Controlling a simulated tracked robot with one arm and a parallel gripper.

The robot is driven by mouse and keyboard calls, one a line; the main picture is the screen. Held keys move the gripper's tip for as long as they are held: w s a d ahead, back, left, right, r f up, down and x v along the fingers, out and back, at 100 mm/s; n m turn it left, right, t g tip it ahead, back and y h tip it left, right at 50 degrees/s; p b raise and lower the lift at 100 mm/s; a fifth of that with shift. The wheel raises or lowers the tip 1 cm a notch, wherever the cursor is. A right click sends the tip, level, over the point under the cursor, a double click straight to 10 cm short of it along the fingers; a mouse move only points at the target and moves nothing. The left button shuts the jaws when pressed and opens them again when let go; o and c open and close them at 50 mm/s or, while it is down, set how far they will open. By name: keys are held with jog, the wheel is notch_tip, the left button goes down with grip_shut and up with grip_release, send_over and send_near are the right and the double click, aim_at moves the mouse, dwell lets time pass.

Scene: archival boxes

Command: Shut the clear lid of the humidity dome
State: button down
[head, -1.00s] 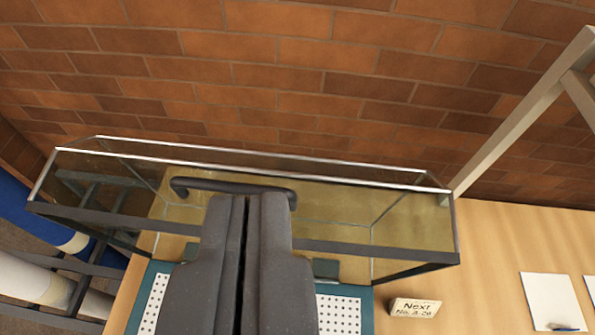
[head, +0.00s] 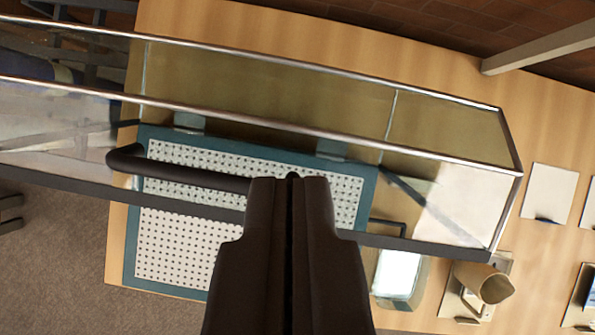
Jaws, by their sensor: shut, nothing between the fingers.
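The clear lid (head: 440,128) of the humidity dome has bright metal edges, a dark rim and a dark bar handle (head: 190,172). It stands raised and tilted over the base. The base (head: 172,250) is a teal frame around a white perforated panel, partly seen through the lid, with hinge pieces along its back edge. My gripper (head: 291,180) is shut and empty, and its tips overlap the right end of the handle in the picture. I cannot tell whether they touch it. My fingers hide part of the base and rim.
The wooden table (head: 500,140) continues right, with a white paper (head: 548,193), a tan cup (head: 484,282) and a small glass-like dish (head: 398,278) near the dome's right side. A grey beam (head: 540,48) crosses the upper right. Open floor (head: 60,270) lies left of the table.

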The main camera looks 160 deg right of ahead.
jog(key=p, duration=0.2)
send_over(294, 140)
jog(key=w, duration=0.2)
jog(key=f, duration=0.8)
jog(key=shift+s+a+f, duration=0.15)
jog(key=shift+s+f, duration=0.1)
jog(key=shift+f, duration=0.1)
jog(key=shift+s+f, duration=0.15)
jog(key=shift+f, duration=0.05)
jog(key=shift+s+p, duration=0.45)
jog(key=shift+s, duration=0.35)
jog(key=shift+s+f+p, duration=0.2)
jog(key=shift+s+p, duration=0.1)
jog(key=shift+s, duration=0.7)
jog(key=shift+s, duration=0.1)
